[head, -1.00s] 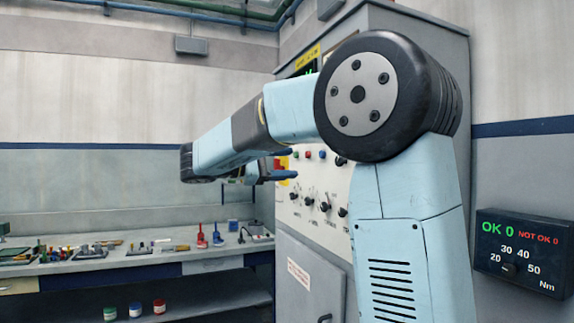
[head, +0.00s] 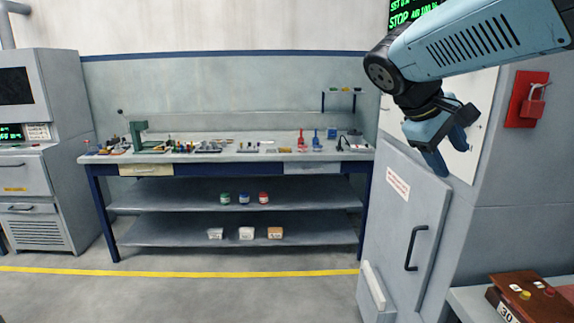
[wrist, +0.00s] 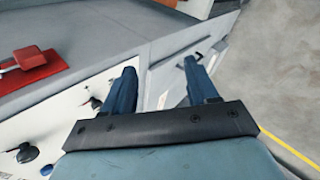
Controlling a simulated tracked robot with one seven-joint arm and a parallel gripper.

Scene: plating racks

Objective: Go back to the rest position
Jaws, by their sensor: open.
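My gripper (head: 452,148) is in the upper right of the head view, in front of the grey control cabinet (head: 405,205). Its blue fingers point downward and overlap the cabinet's pale control panel in that view. The wrist view shows both fingers of my gripper (wrist: 160,88) spread apart with nothing between them. Beyond them are the cabinet's lower door and a dark handle. I cannot tell how far the fingers are from the cabinet's face.
A workbench (head: 267,156) with tools and lower shelves stands along the back wall. A grey machine (head: 30,200) is at the left. A red padlock plate (head: 527,100) is on the cabinet's side, above a brown box (head: 530,296). The floor (head: 200,300) in front is clear.

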